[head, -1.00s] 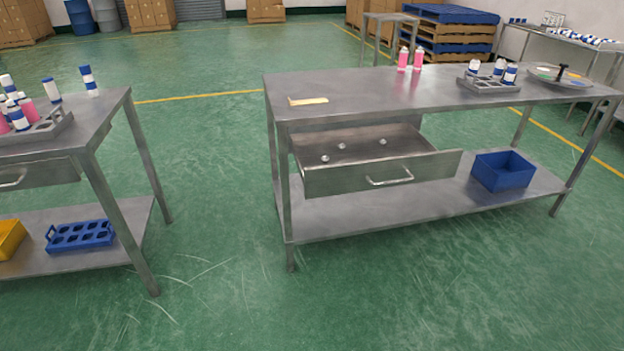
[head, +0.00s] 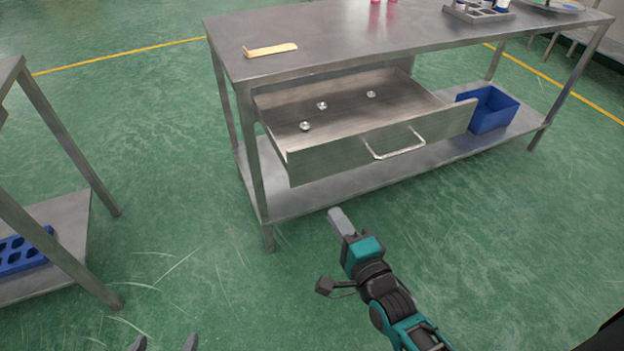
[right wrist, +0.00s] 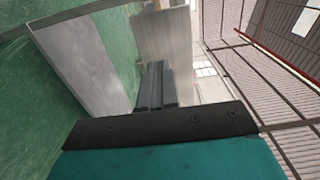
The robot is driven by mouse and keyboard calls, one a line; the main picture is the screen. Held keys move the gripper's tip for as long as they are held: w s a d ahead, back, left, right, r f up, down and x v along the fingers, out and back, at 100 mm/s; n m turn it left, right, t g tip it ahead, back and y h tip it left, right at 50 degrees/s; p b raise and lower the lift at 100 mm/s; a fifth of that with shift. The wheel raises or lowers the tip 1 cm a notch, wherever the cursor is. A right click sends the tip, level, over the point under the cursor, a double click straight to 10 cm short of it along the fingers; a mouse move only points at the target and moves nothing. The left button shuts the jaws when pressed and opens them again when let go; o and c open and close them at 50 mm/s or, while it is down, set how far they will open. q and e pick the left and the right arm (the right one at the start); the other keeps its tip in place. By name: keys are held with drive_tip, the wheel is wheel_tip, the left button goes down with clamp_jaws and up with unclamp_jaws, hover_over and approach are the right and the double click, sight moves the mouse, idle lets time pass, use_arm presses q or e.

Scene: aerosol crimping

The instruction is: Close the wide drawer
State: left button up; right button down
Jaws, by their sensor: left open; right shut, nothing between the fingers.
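The wide drawer (head: 325,160) stands pulled out under the middle steel table, its grey front facing me. Its bar handle (head: 397,147) is on the front. Three small shiny metal pieces lie inside it, one of them a round piece (head: 305,126) at the left. My right gripper (head: 338,220) is shut and empty, in front of and below the drawer front, seemingly apart from it. Its shut fingers also show in the right wrist view (right wrist: 155,88), pointing toward grey metal panels. My left gripper (head: 164,344) is open at the bottom edge, only its fingertips showing.
The steel table (head: 340,50) bears a yellow strip (head: 270,50), pink bottles and a grey tray (head: 478,14). A blue bin (head: 490,108) stands on its lower shelf. Another table's leg (head: 70,135) and a blue rack (head: 22,255) are at left. Green floor between is clear.

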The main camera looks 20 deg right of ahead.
sight(307, 169)
drive_tip(key=w, duration=0.3)
drive_tip(key=w+b, duration=0.1)
drive_tip(key=w, duration=0.3)
drive_tip(key=w+a, duration=0.1)
drive_tip(key=w, duration=0.3)
drive_tip(key=shift+w, duration=0.25)
drive_tip(key=shift+w+b, duration=0.3)
drive_tip(key=shift+w, duration=0.3)
use_arm(q)
drive_tip(key=shift+w+d+f, duration=0.1)
drive_tip(key=shift+d+f, duration=0.25)
